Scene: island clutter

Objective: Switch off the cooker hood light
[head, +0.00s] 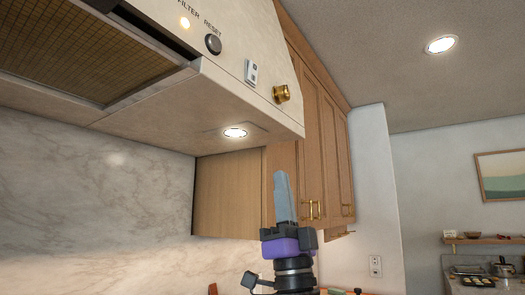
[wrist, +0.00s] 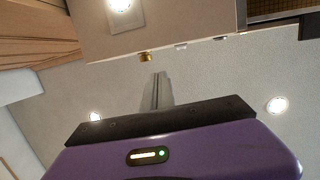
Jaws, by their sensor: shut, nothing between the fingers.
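The cooker hood (head: 160,110) fills the upper left of the head view. Its underside light (head: 235,132) is lit; it also shows lit at the top of the wrist view (wrist: 121,4). My gripper (head: 283,180) is shut and empty, pointing up, below and apart from the hood front. In the wrist view the fingertips (wrist: 157,80) lie just below the brass knob (wrist: 145,57).
Wooden wall cabinets (head: 312,140) with brass handles stand right of the hood. A marble backsplash (head: 90,180) is behind. A white wall (head: 374,180) with an outlet lies further right. A lit ceiling light (head: 441,44) is overhead. The space right of my gripper looks open.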

